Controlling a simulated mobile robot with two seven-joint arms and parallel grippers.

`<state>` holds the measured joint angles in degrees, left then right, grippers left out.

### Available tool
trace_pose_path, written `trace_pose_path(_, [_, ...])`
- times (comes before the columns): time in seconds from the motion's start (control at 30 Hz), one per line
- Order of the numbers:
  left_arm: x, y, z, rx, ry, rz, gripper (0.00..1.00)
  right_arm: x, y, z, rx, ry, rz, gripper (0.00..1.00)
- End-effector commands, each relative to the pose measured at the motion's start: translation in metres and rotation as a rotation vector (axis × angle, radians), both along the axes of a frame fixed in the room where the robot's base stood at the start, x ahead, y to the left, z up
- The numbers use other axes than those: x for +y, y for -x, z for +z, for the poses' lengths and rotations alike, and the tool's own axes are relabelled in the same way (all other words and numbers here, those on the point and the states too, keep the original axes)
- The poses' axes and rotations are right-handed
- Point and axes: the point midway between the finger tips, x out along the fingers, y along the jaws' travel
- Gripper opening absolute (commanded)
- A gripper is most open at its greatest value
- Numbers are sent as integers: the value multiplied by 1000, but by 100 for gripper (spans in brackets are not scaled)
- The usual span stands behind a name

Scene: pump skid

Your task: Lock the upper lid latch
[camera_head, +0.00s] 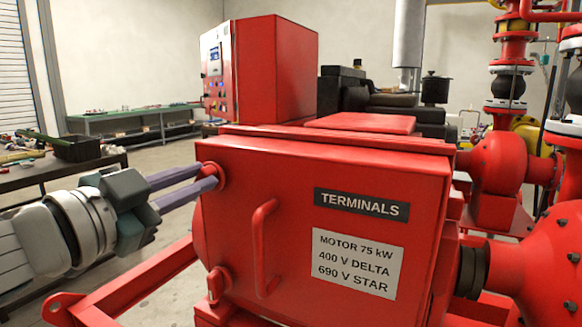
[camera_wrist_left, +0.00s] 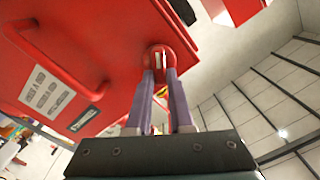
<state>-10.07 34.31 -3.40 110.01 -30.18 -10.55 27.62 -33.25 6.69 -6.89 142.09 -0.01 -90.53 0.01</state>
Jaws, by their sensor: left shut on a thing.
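The red terminal box lid (camera_head: 290,200) faces me, with a TERMINALS plate and a motor plate on it. The upper lid latch (camera_head: 220,172) is a round red piece at the lid's upper left corner. My left gripper (camera_head: 211,177) reaches it from the left, shut on its knob, which the fingers partly hide. In the left wrist view the upper latch (camera_wrist_left: 160,51) lies between the fingertips of my left gripper (camera_wrist_left: 159,76). The lower lid latch (camera_head: 217,283) is at the lid's lower left, its grip about upright. My right gripper is not in view.
A red control cabinet (camera_head: 262,70) rises behind the box. Red pump piping (camera_head: 510,150) is at the right. A red frame rail (camera_head: 130,283) runs below my left arm.

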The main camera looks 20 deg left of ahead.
Motion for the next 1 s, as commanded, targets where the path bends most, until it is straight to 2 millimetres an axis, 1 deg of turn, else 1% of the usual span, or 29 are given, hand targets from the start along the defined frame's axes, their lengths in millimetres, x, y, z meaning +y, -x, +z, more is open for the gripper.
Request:
trace_pose_path(0.2, [-2,0,0,-16,-205,0,0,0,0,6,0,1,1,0])
trace_pose_path(0.6, [-4,0,-5,-46,-581,-1,0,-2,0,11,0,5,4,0])
trace_pose_path(0.8, [-5,0,-7,-59,-744,-1,0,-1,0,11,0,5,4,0])
trace_pose_path(1.0, [-5,0,-8,-69,-863,-1,0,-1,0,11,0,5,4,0])
